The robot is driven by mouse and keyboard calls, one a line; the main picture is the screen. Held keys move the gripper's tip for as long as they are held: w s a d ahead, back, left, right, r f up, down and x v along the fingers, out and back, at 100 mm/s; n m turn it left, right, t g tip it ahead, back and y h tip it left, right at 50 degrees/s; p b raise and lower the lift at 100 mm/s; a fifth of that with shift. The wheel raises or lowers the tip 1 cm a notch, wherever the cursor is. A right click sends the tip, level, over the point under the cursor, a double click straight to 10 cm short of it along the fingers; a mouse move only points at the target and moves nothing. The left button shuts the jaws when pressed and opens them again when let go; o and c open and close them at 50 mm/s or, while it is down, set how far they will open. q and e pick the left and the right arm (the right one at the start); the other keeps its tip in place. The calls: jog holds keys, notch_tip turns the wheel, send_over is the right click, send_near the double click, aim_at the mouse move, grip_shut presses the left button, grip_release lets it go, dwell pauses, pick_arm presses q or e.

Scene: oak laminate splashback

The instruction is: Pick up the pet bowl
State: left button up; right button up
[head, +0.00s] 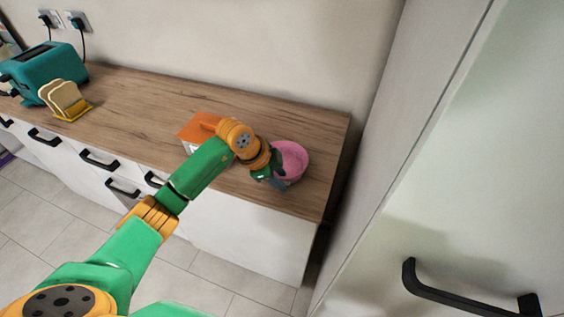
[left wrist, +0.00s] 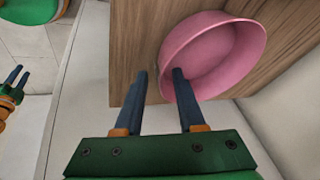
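The pink pet bowl (head: 292,157) stands on the wooden counter near its right end in the head view. In the left wrist view the bowl (left wrist: 225,50) is large, with its opening and inner wall showing. My left gripper (head: 279,179) is at the bowl's near side. In the left wrist view the left gripper (left wrist: 159,73) has its two blue fingers apart. One finger overlaps the bowl and the other is outside it, with the near rim between them. I cannot tell whether they touch it. What looks like my right gripper (left wrist: 14,85) shows small at the left edge.
An orange-topped object (head: 197,127) is partly hidden behind my left arm. A teal toaster (head: 45,72) and bread slices in a yellow holder (head: 66,100) stand at the counter's left. A tall cabinet (head: 450,150) rises right of the counter. Middle counter (head: 140,100) is clear.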

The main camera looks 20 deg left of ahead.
pick_arm(q)
jog(key=shift+w+d+f, duration=0.4)
jog(key=shift+w+d, duration=0.05)
jog(key=shift+d, duration=0.05)
jog(key=shift+s+a+r, duration=0.1)
jog(key=shift+s+a, duration=0.1)
jog(key=shift+a, duration=0.05)
grip_shut()
jog(key=shift+w+d, duration=0.1)
dwell(0.7)
